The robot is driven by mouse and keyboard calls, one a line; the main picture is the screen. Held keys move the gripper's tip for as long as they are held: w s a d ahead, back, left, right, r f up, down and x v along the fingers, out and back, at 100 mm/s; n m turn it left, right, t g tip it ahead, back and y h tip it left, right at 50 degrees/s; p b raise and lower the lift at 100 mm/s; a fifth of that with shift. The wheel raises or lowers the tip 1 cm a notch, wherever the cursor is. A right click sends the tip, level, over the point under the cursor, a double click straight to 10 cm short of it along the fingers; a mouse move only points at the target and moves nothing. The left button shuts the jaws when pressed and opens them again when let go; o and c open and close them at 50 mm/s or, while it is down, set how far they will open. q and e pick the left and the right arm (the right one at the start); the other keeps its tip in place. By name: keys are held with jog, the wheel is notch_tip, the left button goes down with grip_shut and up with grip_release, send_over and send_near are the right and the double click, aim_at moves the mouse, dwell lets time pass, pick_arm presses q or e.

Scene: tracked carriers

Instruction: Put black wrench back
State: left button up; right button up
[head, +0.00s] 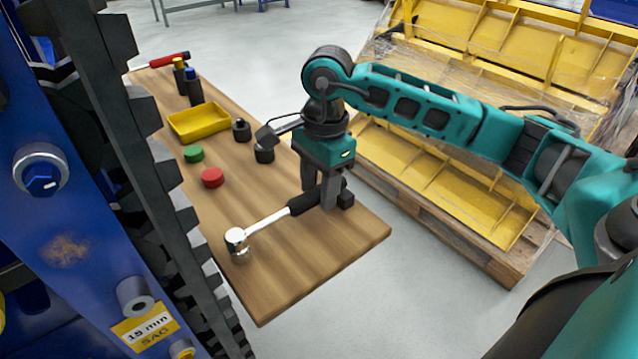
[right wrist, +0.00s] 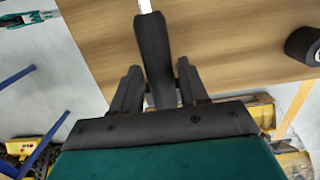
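The black wrench is a ratchet with a black handle (head: 305,203), a silver shaft and a round silver head (head: 236,238). It is at the near end of the wooden table (head: 290,275), its head toward the lower left. My right gripper (head: 320,195) is down at the handle, one finger on each side. In the right wrist view the handle (right wrist: 155,55) runs between the two fingers (right wrist: 158,70). The fingers are very close to it; I cannot tell whether they press on it or whether the wrench touches the table. My left gripper is not in view.
The table also holds a red cap (head: 212,177), a green cap (head: 194,153), a yellow tray (head: 200,122), black cylinders (head: 264,153) and dark bottles (head: 193,88). A blue and black tracked machine (head: 60,200) blocks the left. A pallet with yellow parts (head: 440,185) stands right.

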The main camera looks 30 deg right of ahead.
jog(key=shift+o, duration=1)
notch_tip(320, 180, up, 12)
jog(key=d+p, duration=0.1)
jog(key=shift+p, duration=0.4)
